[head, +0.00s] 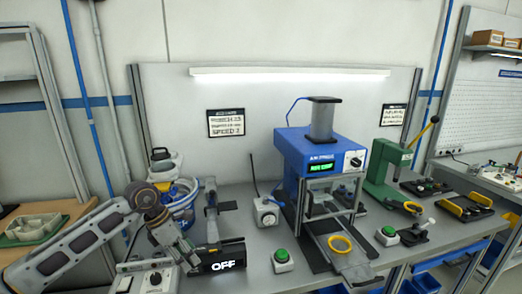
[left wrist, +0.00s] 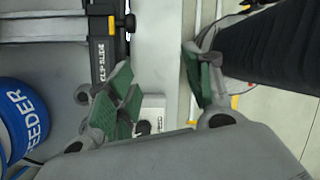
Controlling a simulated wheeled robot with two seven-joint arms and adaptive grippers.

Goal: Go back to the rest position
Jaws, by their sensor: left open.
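My left arm comes in from the left in the head view and bends down at the wrist. A small white box (left wrist: 152,112) shows beyond the gap. My right gripper is in neither view.
A blue press (head: 320,158) with a yellow ring (head: 340,244) before it stands mid-bench. A green hand press (head: 388,172) stands to its right. Green-button boxes (head: 282,258) sit near the front edge. A blue feeder (left wrist: 22,118) lies left of the gripper in the wrist view.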

